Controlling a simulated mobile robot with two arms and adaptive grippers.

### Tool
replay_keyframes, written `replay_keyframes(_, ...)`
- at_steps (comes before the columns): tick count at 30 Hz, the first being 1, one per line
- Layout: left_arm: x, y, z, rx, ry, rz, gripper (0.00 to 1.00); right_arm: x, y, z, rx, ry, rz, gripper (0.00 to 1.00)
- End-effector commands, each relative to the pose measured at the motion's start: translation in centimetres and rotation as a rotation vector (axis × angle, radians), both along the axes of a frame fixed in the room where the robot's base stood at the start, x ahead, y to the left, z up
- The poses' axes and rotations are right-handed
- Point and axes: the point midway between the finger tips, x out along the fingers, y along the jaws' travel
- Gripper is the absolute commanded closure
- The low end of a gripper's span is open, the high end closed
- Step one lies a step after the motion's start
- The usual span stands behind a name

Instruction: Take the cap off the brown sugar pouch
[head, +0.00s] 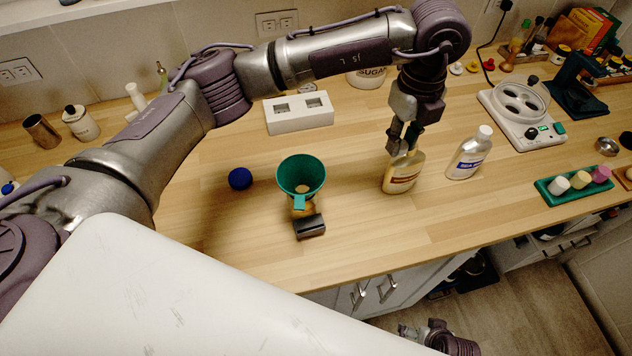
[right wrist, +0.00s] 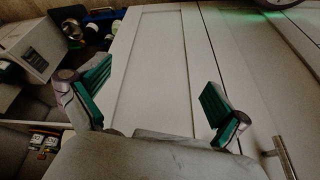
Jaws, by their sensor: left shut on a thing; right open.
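The brown sugar pouch (head: 401,177), pale with a brown-toned label, stands upright on the wooden counter in the head view. My left gripper (head: 402,148) comes down on it from above and is shut at its top, where the cap sits. The fingers hide the cap, so I cannot see how it sits on the spout. My right gripper (head: 432,334) is low in front of the cabinets in the head view. In the right wrist view my right gripper (right wrist: 155,100) is open and empty, with green-padded fingers wide apart before a cabinet door.
A sea salt bottle (head: 469,154) stands close to the right of the pouch. To the left are a green funnel (head: 302,173), a dark block (head: 309,226) and a blue ball-like thing (head: 240,178). A white appliance (head: 522,115) and green tray (head: 572,186) are further right. The counter in front of the pouch is clear.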

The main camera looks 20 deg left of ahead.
Motion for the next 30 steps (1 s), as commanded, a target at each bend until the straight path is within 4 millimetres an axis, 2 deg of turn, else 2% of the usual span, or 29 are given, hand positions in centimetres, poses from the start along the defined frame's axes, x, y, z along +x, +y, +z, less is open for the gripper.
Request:
replay_keyframes(1, -0.2, 0.1, -0.7, 0.0, 0.0, 0.006, 1.0, -1.1, -0.3, -2.4, -0.011, 0.02, -0.008, 0.0)
replay_keyframes(3, -0.5, 0.3, -1.1, 0.002, 0.0, 0.018, 1.0, -2.7, -0.8, -4.9, -0.026, 0.043, -0.021, 0.0)
replay_keyframes(8, -1.1, 0.6, -2.1, 0.003, 0.0, 0.044, 1.0, -6.8, -2.0, -10.4, -0.06, 0.093, -0.04, 0.0)
replay_keyframes(15, -2.0, 1.2, -3.5, 0.004, -0.007, 0.089, 1.0, -14.5, -3.7, -17.7, -0.107, 0.173, -0.054, 0.0)
replay_keyframes(21, -2.6, 1.7, -4.2, 0.006, -0.013, 0.121, 1.0, -20.3, -4.6, -21.4, -0.13, 0.225, -0.051, 0.0)
replay_keyframes(24, -2.8, 1.9, -4.4, 0.005, -0.015, 0.132, 1.0, -22.1, -4.8, -22.2, -0.135, 0.24, -0.049, 0.0)
replay_keyframes(30, -2.7, 2.9, -4.9, 0.008, -0.015, 0.145, 1.0, -23.6, -5.0, -22.4, -0.138, 0.252, -0.046, 0.0)
